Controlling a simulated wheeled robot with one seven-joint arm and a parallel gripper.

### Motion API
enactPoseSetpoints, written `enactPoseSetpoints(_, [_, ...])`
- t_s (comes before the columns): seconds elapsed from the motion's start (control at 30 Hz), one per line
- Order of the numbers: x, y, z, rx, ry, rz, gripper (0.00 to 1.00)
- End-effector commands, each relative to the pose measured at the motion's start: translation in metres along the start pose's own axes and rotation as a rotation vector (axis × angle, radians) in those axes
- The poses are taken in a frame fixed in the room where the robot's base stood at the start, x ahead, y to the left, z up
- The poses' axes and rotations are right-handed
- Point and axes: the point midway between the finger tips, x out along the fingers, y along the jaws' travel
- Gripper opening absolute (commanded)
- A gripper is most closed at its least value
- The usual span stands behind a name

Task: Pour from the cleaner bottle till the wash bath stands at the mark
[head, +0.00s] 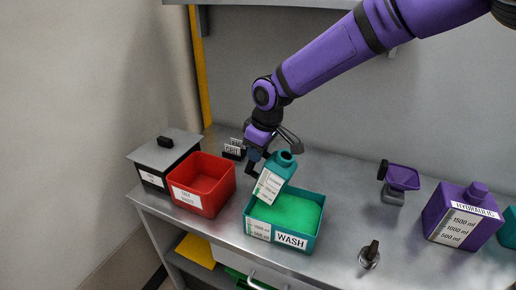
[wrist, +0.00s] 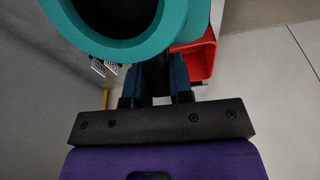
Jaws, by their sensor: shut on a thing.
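My gripper (head: 258,156) is shut on a teal bottle (head: 271,181) with a white graduated label. I take it for the cleaner bottle. It is held above the left part of the wash bath, leaning, with its open neck up and to the right. The wash bath (head: 318,222) is a teal box with a WASH label and a scale on its front, holding bright green liquid. The level against the mark cannot be read. In the wrist view the bottle's open mouth (wrist: 180,35) fills the top; its inside is dark. No stream of liquid is visible.
A red bin (head: 226,191) stands left of the bath, with a black lidded box (head: 155,183) beyond it. The bench between bath and oiler is clear.

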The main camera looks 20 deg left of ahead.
Motion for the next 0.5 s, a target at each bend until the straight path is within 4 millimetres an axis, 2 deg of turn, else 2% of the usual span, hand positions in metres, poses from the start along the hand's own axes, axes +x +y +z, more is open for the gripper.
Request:
enactPoseSetpoints(0.2, [0.004,0.0,0.001,-0.002,-0.069,0.001,0.0])
enactPoseSetpoints(0.5, [0.024,0.0,0.012,-0.002,-0.294,0.002,0.0])
